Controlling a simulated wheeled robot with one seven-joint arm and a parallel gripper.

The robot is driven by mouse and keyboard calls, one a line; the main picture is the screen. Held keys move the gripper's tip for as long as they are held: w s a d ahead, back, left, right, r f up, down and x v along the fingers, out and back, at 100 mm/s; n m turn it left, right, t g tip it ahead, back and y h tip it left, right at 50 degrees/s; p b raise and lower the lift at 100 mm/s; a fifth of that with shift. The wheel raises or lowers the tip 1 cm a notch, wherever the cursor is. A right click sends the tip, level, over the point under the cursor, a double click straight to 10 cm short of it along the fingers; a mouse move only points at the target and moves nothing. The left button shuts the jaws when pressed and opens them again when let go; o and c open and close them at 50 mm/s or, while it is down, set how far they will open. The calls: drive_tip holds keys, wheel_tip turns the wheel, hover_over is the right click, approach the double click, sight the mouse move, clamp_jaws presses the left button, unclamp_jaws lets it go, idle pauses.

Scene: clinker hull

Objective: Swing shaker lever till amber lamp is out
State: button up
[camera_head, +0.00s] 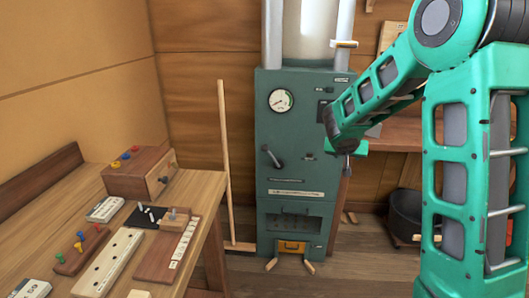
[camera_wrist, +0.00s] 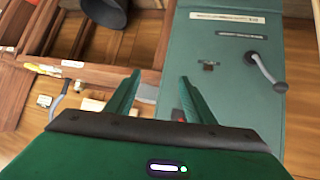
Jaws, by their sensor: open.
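The green cabinet (camera_head: 262,130) stands against the back wall. A grey lever with a dark knob (camera_head: 272,157), which looks like the shaker lever, is on the left of its front. The same lever (camera_wrist: 265,72) shows at the right of the wrist view, outside my fingers. My gripper (camera_head: 345,147) is in front of the cabinet's right edge, to the right of the lever. In the wrist view my gripper (camera_wrist: 160,78) is open, with nothing between its fingers. I cannot make out a lit amber lamp; a small red spot is partly hidden by one finger.
A round gauge (camera_head: 281,100) is above the lever. An orange-fronted drawer (camera_head: 292,247) is at the cabinet's foot. A wooden bench (camera_head: 190,190) with small parts stands at left. A pole (camera_head: 224,140) leans beside the cabinet. A black bucket (camera_head: 405,212) stands at right.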

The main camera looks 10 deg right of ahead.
drive_tip(key=w+a+f+t, duration=0.25)
drive_tip(key=w+a, duration=0.25)
drive_tip(key=w, duration=0.4)
drive_tip(key=n+t+y, duration=0.3)
drive_tip(key=t+y, duration=0.1)
drive_tip(key=t, duration=0.3)
approach(265, 150)
drive_tip(key=w, duration=0.4)
drive_tip(key=w+d, duration=0.1)
drive_tip(key=w, duration=0.7)
drive_tip(key=shift+d+f, duration=0.1)
drive_tip(key=shift+d, duration=0.25)
clamp_jaws()
